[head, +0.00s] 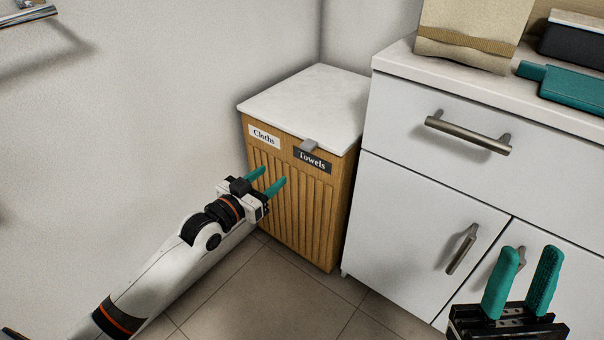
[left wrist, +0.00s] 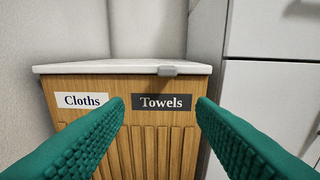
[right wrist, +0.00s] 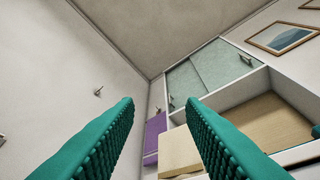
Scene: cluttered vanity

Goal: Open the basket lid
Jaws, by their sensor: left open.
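The basket (head: 300,210) is a slatted wooden box on the floor with labels "Cloths" and "Towels" on its front. Its white lid (head: 310,98) lies flat and closed on top, with a small grey tab (head: 308,146) at the front edge. The lid's edge (left wrist: 110,69) and the tab (left wrist: 167,71) also show in the left wrist view. My left gripper (head: 269,177) is open and empty in front of the basket, below the tab; its fingers flank the "Towels" label in the left wrist view. My right gripper (head: 527,272) is open, empty and pointing up, in front of the cabinet.
A white cabinet (head: 445,165) with metal handles stands right beside the basket. On its top are a beige bag (head: 470,35) and a teal bottle (head: 570,88). A wall is behind and left of the basket. The tiled floor (head: 280,295) in front is clear.

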